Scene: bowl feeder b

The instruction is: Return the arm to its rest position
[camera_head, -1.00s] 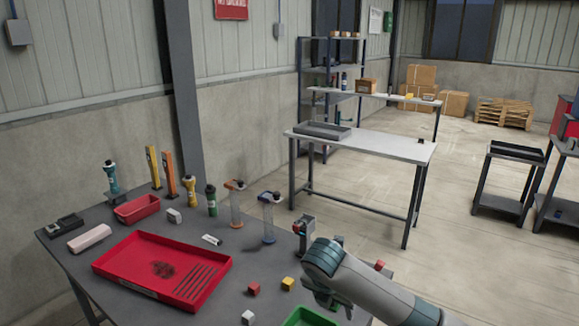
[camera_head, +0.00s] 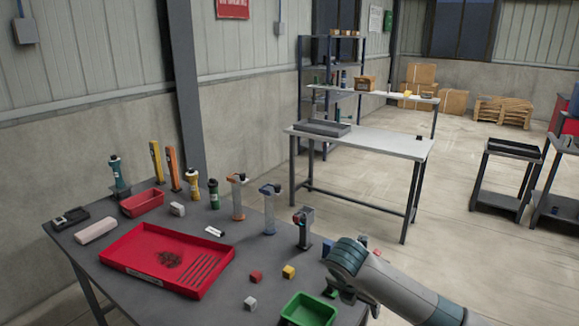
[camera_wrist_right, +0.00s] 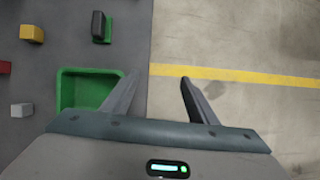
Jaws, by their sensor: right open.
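My right arm comes in from the lower right in the head view, its teal and grey wrist beside the right edge of the dark table (camera_head: 90,252). In the right wrist view my right gripper (camera_wrist_right: 157,84) has its two fingers spread apart with nothing between them. It hangs at the table's edge, next to a green bin (camera_wrist_right: 72,92). The green bin also shows in the head view (camera_head: 310,312). My fingers are mostly hidden behind the wrist there. My left gripper does not show.
The table holds a red tray (camera_head: 126,243), a small red bin (camera_head: 142,203), a yellow cube (camera_head: 288,271), a red cube (camera_head: 255,277), a white cube (camera_head: 250,302) and several bottles and stands. Bare floor (camera_wrist_right: 240,40) with a yellow line lies right of the table.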

